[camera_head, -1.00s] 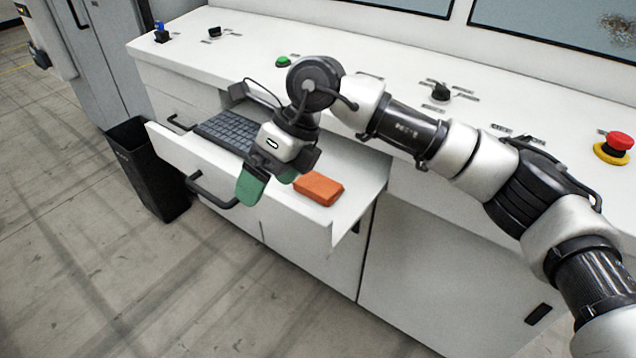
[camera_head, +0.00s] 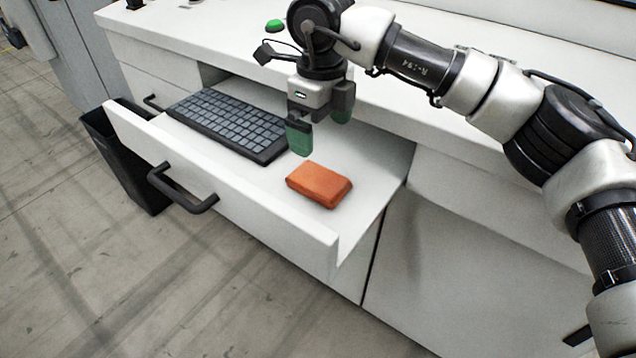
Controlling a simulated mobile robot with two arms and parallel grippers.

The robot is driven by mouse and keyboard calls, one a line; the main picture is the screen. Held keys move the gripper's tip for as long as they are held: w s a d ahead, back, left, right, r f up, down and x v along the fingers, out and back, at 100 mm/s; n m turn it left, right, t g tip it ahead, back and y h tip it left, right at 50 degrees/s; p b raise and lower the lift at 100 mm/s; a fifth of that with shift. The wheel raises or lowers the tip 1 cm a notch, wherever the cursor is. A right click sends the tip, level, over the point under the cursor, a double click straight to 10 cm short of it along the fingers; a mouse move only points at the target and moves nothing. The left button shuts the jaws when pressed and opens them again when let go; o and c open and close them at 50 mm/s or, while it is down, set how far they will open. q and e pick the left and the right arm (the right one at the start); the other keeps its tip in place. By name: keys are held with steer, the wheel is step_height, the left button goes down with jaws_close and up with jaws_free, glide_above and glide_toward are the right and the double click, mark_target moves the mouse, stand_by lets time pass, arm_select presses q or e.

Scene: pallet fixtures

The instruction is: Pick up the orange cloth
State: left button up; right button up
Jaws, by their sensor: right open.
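The orange cloth (camera_head: 319,184) is a folded, block-like bundle. It lies in the open drawer (camera_head: 350,215), to the right of the keyboard. My right gripper (camera_head: 321,132) has green fingertips and points down. It is open and empty, above the drawer and just behind the cloth in the picture, apart from it. My left gripper is not in view.
A dark keyboard (camera_head: 229,123) lies in the drawer left of the cloth. The drawer front has a black handle (camera_head: 184,190). The white console top (camera_head: 420,105) overhangs the drawer's back, with a green button (camera_head: 274,26). A black bin (camera_head: 128,165) stands at the left.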

glide_above(318, 178)
steer(key=f, duration=0.5)
steer(key=shift+s+d, duration=0.1)
steer(key=shift+d, duration=0.15)
steer(key=f, duration=0.1)
steer(key=f+p, duration=0.1)
steer(key=f, duration=0.3)
steer(key=shift+a, duration=0.25)
steer(key=shift+w+f, duration=0.2)
steer(key=shift+f, duration=0.15)
steer(key=c, duration=1)
steer(key=shift+o, duration=0.2)
steer(key=shift+r, duration=0.1)
steer(key=shift+r, duration=0.1)
steer(key=r, duration=0.4)
steer(key=shift+s+d, duration=0.25)
steer(key=s+d+r+b, duration=0.2)
steer(key=s+d+r, duration=0.4)
steer(key=s, duration=0.3)
steer(key=shift+d+r, duration=0.35)
steer(key=shift+r, duration=0.05)
